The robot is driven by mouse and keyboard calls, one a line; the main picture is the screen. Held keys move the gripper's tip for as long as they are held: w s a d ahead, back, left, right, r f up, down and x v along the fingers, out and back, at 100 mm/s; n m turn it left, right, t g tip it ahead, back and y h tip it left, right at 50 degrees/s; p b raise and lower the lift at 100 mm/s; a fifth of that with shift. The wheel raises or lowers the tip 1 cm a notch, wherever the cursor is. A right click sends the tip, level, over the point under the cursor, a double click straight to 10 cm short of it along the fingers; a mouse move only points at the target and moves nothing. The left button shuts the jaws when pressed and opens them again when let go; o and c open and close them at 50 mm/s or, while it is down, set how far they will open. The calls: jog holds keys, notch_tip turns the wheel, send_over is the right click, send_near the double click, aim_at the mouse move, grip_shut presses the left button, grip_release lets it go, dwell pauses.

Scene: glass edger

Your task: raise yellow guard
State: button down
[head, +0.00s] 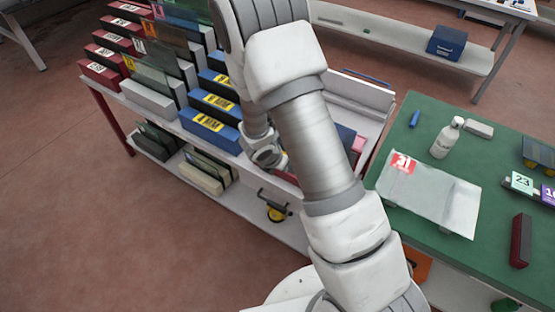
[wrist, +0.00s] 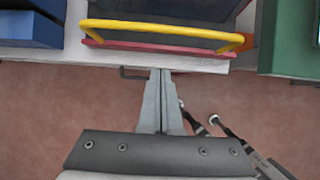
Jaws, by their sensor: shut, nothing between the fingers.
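The yellow guard (wrist: 160,27) shows in the wrist view as a long bar with bent ends, running across the top of the picture. It lies just above a red strip (wrist: 150,46) and in front of a dark recess. My gripper (wrist: 160,72) is shut and empty. Its fingers point toward the pale front edge below the guard, and the tips appear apart from the guard. In the head view my arm covers the middle of the scene, and I cannot make out the guard there.
In the wrist view a blue box (wrist: 30,28) stands left of the guard and a green surface (wrist: 285,40) lies right. In the head view, a rack of colored boxes (head: 205,123) stands left. A green table (head: 470,175) with a bottle (head: 447,138) stands right. Floor is open front left.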

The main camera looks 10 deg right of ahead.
jog(key=p+v, duration=0.1)
jog(key=v, duration=0.5)
jog(key=shift+r+p, duration=0.3)
jog(key=shift+r, duration=0.2)
jog(key=shift+w, duration=0.1)
jog(key=shift+d, duration=0.1)
jog(key=s+d+r+m, duration=0.3)
jog(key=r+m, duration=0.4)
jog(key=r, duration=0.3)
jog(key=s+d+r+m, duration=0.3)
jog(key=d+r+m, duration=0.1)
jog(key=r+m, duration=0.5)
jog(key=s+a+r+m+y, duration=0.2)
jog(key=s+r+m, duration=0.3)
jog(key=s, duration=0.2)
jog(key=s+a+r+m+t+y, duration=0.1)
jog(key=s+a+r+m+y, duration=0.1)
jog(key=s+r+m, duration=0.4)
jog(key=shift+s+a+t, duration=0.3)
jog(key=shift+s+a, duration=0.05)
jog(key=shift+s, duration=0.4)
